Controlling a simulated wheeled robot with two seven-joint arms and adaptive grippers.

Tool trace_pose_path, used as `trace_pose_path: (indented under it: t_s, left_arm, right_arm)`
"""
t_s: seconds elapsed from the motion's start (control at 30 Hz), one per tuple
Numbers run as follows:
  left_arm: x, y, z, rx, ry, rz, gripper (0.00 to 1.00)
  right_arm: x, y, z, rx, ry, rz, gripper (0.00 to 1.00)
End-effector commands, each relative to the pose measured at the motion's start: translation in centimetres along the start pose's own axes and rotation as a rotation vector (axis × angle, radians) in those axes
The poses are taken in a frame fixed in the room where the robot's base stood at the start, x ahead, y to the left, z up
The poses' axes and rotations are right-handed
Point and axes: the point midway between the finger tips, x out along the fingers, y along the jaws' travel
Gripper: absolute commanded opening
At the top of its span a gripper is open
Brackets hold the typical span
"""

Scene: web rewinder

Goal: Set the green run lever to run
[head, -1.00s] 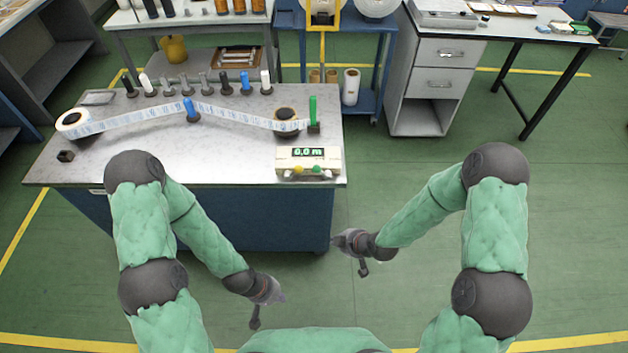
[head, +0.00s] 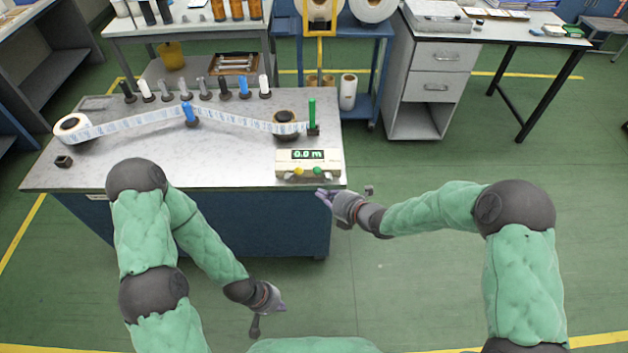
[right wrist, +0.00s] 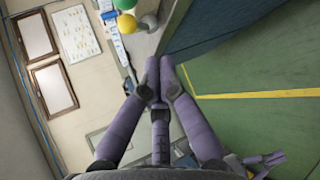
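A cream control box (head: 308,165) with a lit readout of 0.0 m sits at the table's front right corner. A green ball-ended lever (head: 317,171) and a yellow one (head: 299,172) stick out of its front. In the right wrist view, the green ball (right wrist: 125,4) and yellow ball (right wrist: 127,23) lie beyond the fingertips. My right gripper (head: 323,198) is just in front of and below the box, apart from the levers. Its fingers (right wrist: 158,75) converge with nothing between them. My left gripper (head: 279,301) hangs low in front of the table; its fingers are too small to judge.
The table (head: 110,178) holds a printed web (head: 140,122) running from a left roll (head: 72,127) past a blue post (head: 190,115) to a right roll (head: 284,118). A green upright post (head: 312,113) stands behind the box.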

Motion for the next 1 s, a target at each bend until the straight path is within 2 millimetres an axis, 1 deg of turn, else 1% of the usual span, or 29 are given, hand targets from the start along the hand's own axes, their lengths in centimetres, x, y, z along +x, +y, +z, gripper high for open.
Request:
trace_pose_path:
  t_s: [0.23, 0.37, 0.47, 0.8, 0.93, 0.97, 1.0]
  left_arm:
    - [0.0, 0.0, 0.0, 0.000, 0.000, 0.000, 0.00]
    - [0.2, -0.1, 0.0, 0.000, 0.000, 0.000, 0.00]
    - [0.5, -0.2, 0.0, 0.000, 0.000, 0.000, 0.00]
    - [2.0, -0.7, -0.1, 0.000, 0.000, 0.000, 0.00]
    - [2.5, -0.9, -0.1, 0.000, 0.000, 0.000, 0.00]
    - [2.5, -0.9, -0.1, 0.000, 0.000, 0.000, 0.00]
    - [2.4, -0.9, -0.1, 0.000, 0.000, 0.000, 0.00]
  right_arm:
    - [0.1, 0.0, 0.0, 0.003, 0.000, -0.001, 0.00]
    - [0.8, -0.1, 0.0, 0.004, 0.000, -0.001, 0.00]
    - [2.0, -0.1, -0.1, 0.003, 0.002, 0.000, 0.00]
    - [8.1, -0.2, -0.2, 0.004, 0.002, -0.001, 0.00]
    - [10.2, -0.2, -0.2, 0.005, 0.001, -0.001, 0.00]
    - [10.1, -0.1, 0.3, 0.005, -0.003, -0.001, 0.00]
    - [9.4, -0.1, 1.1, 0.006, -0.005, -0.002, 0.00]
